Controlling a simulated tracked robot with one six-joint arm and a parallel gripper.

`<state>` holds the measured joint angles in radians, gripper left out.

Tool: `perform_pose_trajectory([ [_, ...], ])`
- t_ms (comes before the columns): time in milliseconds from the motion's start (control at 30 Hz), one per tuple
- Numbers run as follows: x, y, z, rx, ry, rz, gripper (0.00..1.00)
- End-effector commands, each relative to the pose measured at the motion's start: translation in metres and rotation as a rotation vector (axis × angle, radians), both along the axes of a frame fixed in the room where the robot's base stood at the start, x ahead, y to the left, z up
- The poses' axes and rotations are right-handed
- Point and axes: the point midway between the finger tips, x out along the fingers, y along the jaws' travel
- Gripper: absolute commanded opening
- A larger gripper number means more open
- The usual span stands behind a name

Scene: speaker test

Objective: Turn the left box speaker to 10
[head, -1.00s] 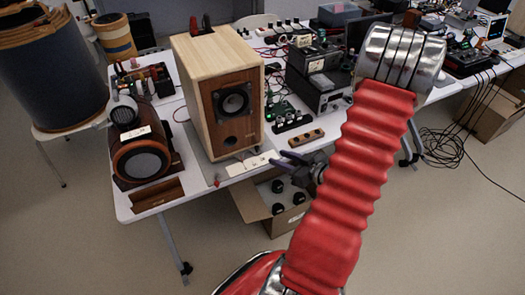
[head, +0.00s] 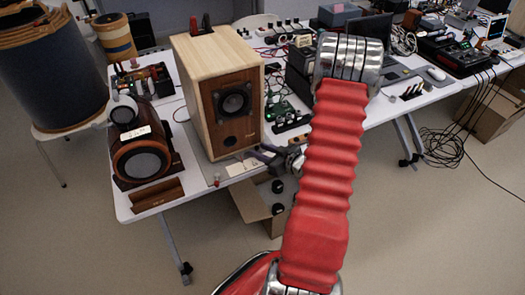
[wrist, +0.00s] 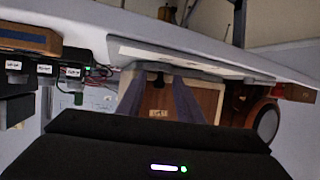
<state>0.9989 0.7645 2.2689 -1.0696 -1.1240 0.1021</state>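The wooden box speaker (head: 185,85) stands upright on the table, with a pale top and side and a dark reddish front with a round black driver. A white label card (head: 243,166) lies at its foot. My gripper (head: 257,152) is just in front of its lower right corner, at the table's front edge, fingers apart and nothing seen between them. In the wrist view, which looks upside down, the gripper's two fingers (wrist: 160,80) stand apart in front of the speaker's wooden front (wrist: 155,105). No dial or its setting can be read.
A round dark-wood speaker (head: 145,160) stands to the left on the white table (head: 195,178). Electronics and cables fill the table behind and right. An open cardboard box (head: 255,205) is under the table edge. A large dark drum (head: 50,75) stands at far left.

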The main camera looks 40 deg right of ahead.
Motion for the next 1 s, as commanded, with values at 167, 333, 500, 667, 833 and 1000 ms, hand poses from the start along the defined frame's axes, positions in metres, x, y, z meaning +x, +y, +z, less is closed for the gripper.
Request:
perform_pose_trajectory([
  [167, 0.0000, -0.0001, -0.0001, 0.000, 0.000, 0.000, 0.33],
  [333, -0.0002, -0.0001, 0.0000, 0.001, 0.000, 0.000, 0.24],
  [500, -0.0003, -0.0001, 0.0000, 0.001, 0.000, 0.000, 0.12],
  [667, -0.0004, 0.0000, 0.0000, 0.001, 0.000, 0.000, 0.01],
  [833, -0.0005, 0.0000, 0.0000, 0.001, 0.000, 0.000, 0.00],
  [1000, -0.0001, 0.0002, 0.0000, 0.000, 0.000, 0.002, 0.00],
])
